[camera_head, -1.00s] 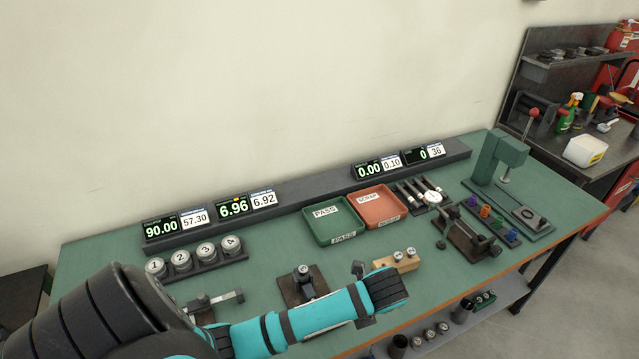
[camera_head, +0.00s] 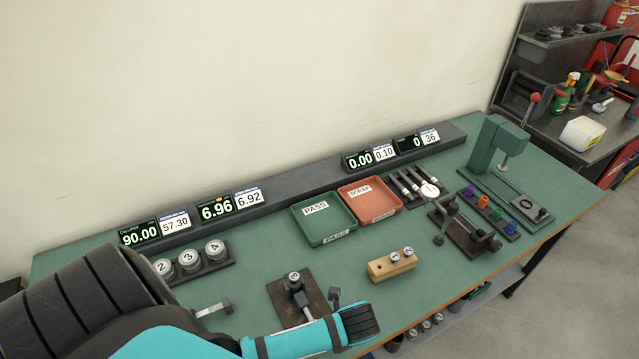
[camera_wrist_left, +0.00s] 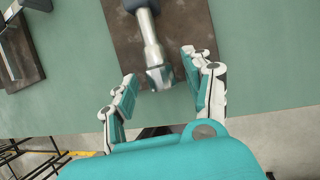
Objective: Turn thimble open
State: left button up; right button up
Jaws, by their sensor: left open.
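The micrometer stand (camera_head: 284,303), a dark plate with a small round-topped fixture, stands at the front of the green bench. In the left wrist view the silver thimble (camera_wrist_left: 152,52) extends from a dark rounded part over the brown plate (camera_wrist_left: 182,35). My left gripper (camera_wrist_left: 159,67) is open, with one finger on each side of the thimble's end. Gaps show between the fingers and the metal. In the head view my left gripper (camera_head: 335,297) is just right of the stand and mostly hidden by my wrist. My right gripper is not in view.
A wooden block (camera_head: 391,266) with two small parts sits right of the stand. Behind are the green PASS tray (camera_head: 324,239) and red SCRAP tray (camera_head: 372,216). A caliper (camera_head: 212,310) lies to the left. A display (camera_head: 215,210) reads 6.96 beside a 6.92 label.

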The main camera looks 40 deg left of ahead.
pick_arm(q)
grip_shut()
jog(key=t, duration=0.1)
jog(key=t+h, duration=0.1)
jog(key=shift+s+a+n+t, duration=0.15)
jog(key=shift+s+n+t, duration=0.15)
jog(key=shift+t, duration=0.1)
jog(key=shift+n+t+h, duration=0.4)
jog(key=shift+t+h, duration=0.3)
jog(key=shift+t, duration=0.8)
jog(key=shift+a+t, duration=0.1)
jog(key=shift+t, duration=0.2)
grip_release()
jog(key=shift+s, duration=0.1)
